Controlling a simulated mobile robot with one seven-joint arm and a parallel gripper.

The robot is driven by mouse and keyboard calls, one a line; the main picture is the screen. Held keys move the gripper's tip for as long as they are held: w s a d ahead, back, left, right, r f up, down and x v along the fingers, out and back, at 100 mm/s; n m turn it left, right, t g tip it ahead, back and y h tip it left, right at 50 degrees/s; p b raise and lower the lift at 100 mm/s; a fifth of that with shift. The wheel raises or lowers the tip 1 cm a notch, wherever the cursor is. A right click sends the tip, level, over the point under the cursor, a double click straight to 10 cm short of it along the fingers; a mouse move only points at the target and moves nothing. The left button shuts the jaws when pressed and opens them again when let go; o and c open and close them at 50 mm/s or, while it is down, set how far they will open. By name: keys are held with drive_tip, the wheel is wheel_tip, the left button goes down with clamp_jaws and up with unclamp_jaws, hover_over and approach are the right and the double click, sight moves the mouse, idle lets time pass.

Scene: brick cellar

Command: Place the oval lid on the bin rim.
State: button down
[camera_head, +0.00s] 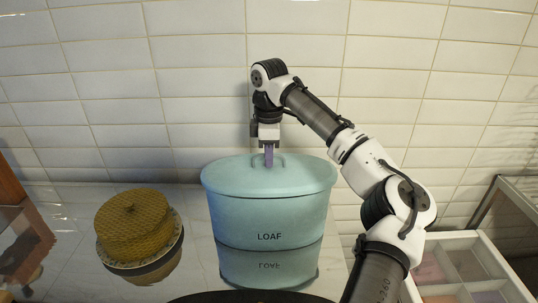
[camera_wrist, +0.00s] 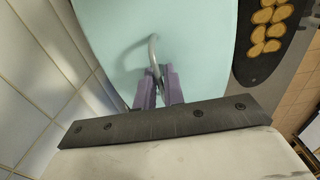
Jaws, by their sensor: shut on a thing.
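The oval lid (camera_head: 230,175) is pale blue-green and lies over the top of the matching bin (camera_head: 240,220), which is marked LOAF and stands upright on the glossy counter. The lid looks level, with its edge along the bin's rim; I cannot tell whether it is fully seated. My gripper (camera_head: 269,160) points down at the lid's middle and is shut on the lid's handle. In the wrist view the purple fingers (camera_wrist: 158,88) close on the thin curved handle (camera_wrist: 153,50) above the lid's surface (camera_wrist: 195,40). The rim itself is hidden under the lid.
A yellow-brown domed cover (camera_head: 133,222) sits on a patterned plate (camera_head: 148,262) to the bin's left. A white divided tray (camera_head: 462,268) is at the right. A dark board with round tan pieces (camera_wrist: 268,25) lies in front of the bin. The tiled wall (camera_head: 200,95) is close behind.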

drive_tip(key=shift+s+f, duration=0.2)
drive_tip(key=shift+f, duration=0.15)
drive_tip(key=c, duration=1.5)
unclamp_jaws()
drive_tip(key=shift+f, duration=0.15)
wheel_tip(320, 180, up, 12)
drive_tip(key=b, duration=0.1)
drive_tip(key=shift+w+r, duration=0.15)
drive_tip(key=shift+r, duration=0.05)
